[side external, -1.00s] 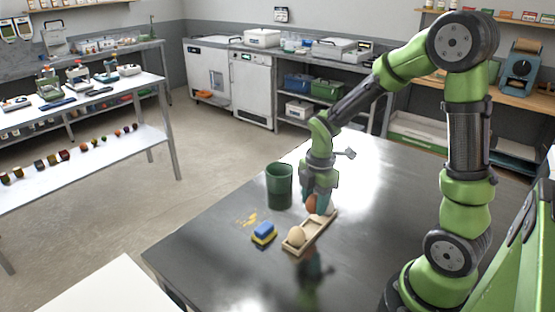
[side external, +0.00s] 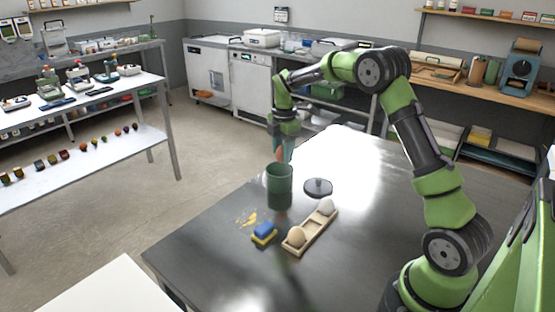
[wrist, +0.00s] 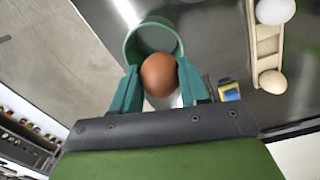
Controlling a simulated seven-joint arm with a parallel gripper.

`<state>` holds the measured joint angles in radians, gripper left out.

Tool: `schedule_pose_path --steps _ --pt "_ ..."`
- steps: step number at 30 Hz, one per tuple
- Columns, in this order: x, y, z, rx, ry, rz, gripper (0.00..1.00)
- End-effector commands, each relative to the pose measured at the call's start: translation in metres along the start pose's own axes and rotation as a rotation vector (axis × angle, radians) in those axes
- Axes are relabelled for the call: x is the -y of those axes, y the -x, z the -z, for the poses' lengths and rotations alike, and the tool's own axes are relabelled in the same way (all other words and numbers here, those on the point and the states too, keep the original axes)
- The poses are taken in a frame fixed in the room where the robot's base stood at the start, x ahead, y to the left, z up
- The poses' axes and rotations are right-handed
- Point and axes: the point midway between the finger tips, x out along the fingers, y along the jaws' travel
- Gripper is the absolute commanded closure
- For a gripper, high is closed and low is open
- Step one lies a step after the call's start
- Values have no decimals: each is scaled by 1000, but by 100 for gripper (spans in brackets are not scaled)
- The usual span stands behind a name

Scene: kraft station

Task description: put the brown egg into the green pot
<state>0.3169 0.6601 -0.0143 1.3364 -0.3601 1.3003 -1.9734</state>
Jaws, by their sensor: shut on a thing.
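The brown egg (wrist: 160,74) is held between the two green fingers of my gripper (wrist: 160,88) in the wrist view. In the side view my gripper (side external: 281,150) is above the green pot (side external: 279,190), near its far side, with its fingers pointing down. The pot stands upright and open on the dark table. In the wrist view the pot's round rim (wrist: 128,45) shows just beyond the egg, which covers part of it. The pot's inside is mostly hidden in the side view.
A wooden tray (side external: 313,232) holds a white egg (side external: 327,206) and a beige egg (side external: 297,237). A dark round lid (side external: 318,186) lies right of the pot. The table's right side is clear.

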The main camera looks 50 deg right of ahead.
Motion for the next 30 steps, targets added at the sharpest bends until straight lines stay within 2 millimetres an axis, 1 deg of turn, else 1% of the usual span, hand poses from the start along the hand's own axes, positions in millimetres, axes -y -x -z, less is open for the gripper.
schedule_pose_path --steps 1,4,6,8,11,24,30 --pt "-7 4 0 -1 4 -8 73" --pt "-15 14 0 -3 15 -21 73" --pt "-15 17 1 -6 22 -18 73" --pt "-13 15 1 -8 27 -10 73" --pt "-13 10 2 -9 29 -10 73" --pt "-11 -25 2 -8 29 -9 73" --pt "-11 -38 2 -8 28 -10 73"
